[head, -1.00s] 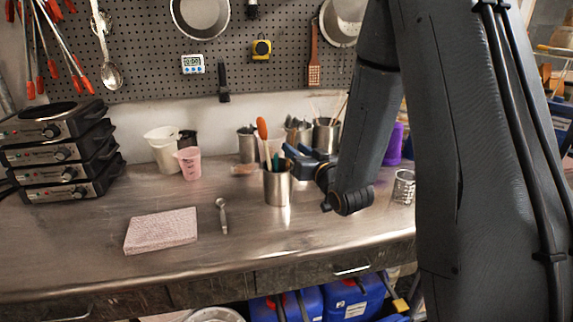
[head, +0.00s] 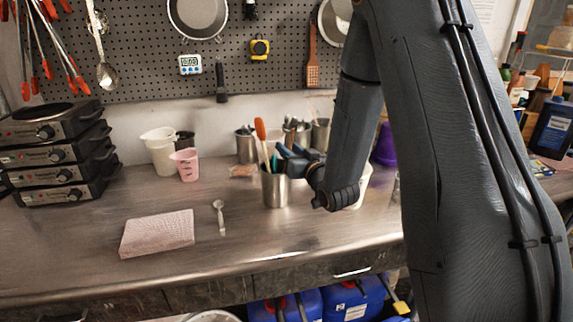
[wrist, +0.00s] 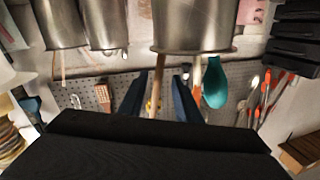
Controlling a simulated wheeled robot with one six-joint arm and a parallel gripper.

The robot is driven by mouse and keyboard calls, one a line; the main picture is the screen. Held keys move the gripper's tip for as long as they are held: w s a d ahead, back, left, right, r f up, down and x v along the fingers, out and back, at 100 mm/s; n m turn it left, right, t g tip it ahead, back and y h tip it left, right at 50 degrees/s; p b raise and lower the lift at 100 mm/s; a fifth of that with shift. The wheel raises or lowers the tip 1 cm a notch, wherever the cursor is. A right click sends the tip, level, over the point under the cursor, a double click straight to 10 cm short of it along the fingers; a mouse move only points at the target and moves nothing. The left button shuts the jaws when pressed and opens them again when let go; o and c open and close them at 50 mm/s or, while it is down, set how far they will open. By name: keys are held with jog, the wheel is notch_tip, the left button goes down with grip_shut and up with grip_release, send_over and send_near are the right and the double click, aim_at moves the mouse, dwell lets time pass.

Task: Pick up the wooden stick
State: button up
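The wooden stick (wrist: 156,90) leans out of a metal cup (wrist: 195,30) in the upside-down wrist view. It lies between the fingers of my gripper (wrist: 158,88), which are apart, with a gap on either side of it. In the head view my gripper (head: 283,158) is at the rim of that metal cup (head: 276,190), on the right. I cannot make the stick out in the head view, where the gripper covers that side.
An orange-tipped utensil (head: 260,130) and a teal one (wrist: 215,85) stand in the same cup. More metal cups (head: 246,147) stand behind.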

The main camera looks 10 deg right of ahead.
jog(key=p+x, duration=0.1)
jog(key=x, duration=0.3)
jog(key=shift+d+f, duration=0.15)
grip_shut()
notch_tip(320, 180, up, 10)
jog(key=b, duration=0.2)
dwell(0.7)
dwell(0.4)
